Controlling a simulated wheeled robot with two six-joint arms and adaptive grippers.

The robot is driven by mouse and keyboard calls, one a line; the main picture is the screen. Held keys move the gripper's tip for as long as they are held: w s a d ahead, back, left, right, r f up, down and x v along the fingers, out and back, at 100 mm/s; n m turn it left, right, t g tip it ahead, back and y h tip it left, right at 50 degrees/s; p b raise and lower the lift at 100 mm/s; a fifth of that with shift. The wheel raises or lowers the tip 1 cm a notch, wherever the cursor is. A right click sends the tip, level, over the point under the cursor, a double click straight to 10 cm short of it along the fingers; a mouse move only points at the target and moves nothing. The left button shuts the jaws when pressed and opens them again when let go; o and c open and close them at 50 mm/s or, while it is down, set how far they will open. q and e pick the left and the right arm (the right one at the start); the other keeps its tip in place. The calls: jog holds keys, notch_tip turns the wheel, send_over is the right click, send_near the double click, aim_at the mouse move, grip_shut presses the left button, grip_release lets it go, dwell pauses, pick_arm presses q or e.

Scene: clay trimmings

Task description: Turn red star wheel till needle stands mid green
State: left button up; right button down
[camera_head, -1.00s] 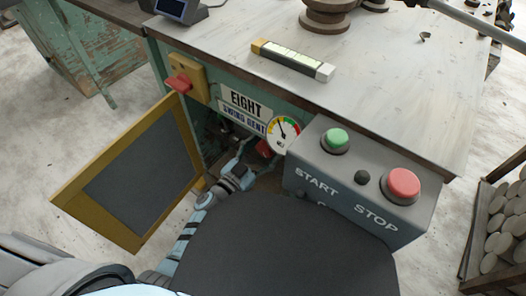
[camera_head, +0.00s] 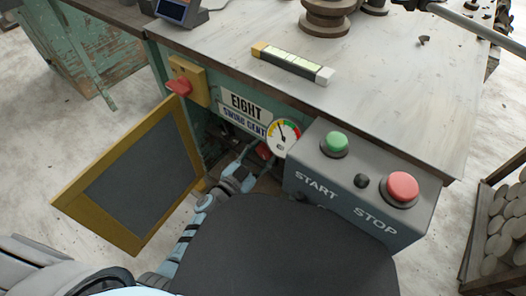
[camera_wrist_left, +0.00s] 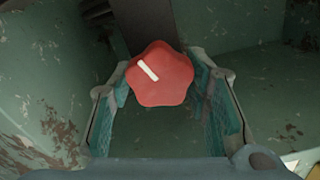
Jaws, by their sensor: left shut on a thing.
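The red star wheel (camera_wrist_left: 162,86) sits inside the open cabinet, with a white slanting line on its face. It also shows as a small red patch in the head view (camera_head: 264,151), partly hidden. My left gripper (camera_wrist_left: 168,74) has its two fingers on opposite sides of the wheel and is shut on it. In the head view the left gripper (camera_head: 252,157) reaches into the cabinet below the gauge. The round gauge (camera_head: 284,138) has a white face and a coloured arc. Its dark needle points up and slightly left; its exact place against the green is too small to tell.
A yellow-framed door (camera_head: 72,203) stands open at left. A grey START/STOP box (camera_head: 335,186) with green and red buttons is close right of the gauge. A red lever (camera_head: 179,87) on a yellow plate is above the door. The worktop (camera_head: 400,100) is above.

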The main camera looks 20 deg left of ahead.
pick_arm(q)
jog(key=shift+m, duration=1.2)
jog(key=m, duration=0.2)
jog(key=shift+m, duration=0.4)
jog(key=m, duration=0.3)
jog(key=shift+f, duration=0.1)
jog(key=shift+m, duration=1.1)
pick_arm(e)
jog(key=shift+s+f, duration=0.1)
jog(key=shift+f, duration=0.4)
jog(key=shift+d, duration=0.1)
pick_arm(q)
jog(key=o, duration=1.2)
jog(key=shift+c, duration=0.2)
pick_arm(e)
jog(key=shift+w+r, duration=0.15)
jog(key=shift+w, duration=0.25)
